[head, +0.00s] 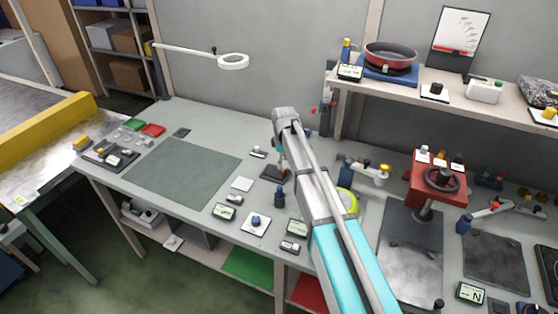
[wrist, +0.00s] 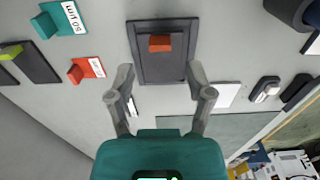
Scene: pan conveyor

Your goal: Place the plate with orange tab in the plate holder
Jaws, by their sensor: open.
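A dark plate with an orange tab (wrist: 163,68) lies flat in the upper middle of the wrist view, with the tab near its far end. A darker border shows around it. In the head view a dark flat piece (head: 272,174) lies at the gripper end of my arm, partly covered by it. My gripper (wrist: 160,72) is open, with its two fingers apart on either side of the plate's near end and nothing held between them. It also shows in the head view (head: 281,163). I cannot tell for sure which item is the plate holder.
A teal tag block (wrist: 60,19), a red tag block (wrist: 85,70) and a dark plate with a lime tab (wrist: 37,63) lie left in the wrist view. A green mat (head: 180,170) is bare. A red press (head: 436,186) and a shelf (head: 490,103) stand right.

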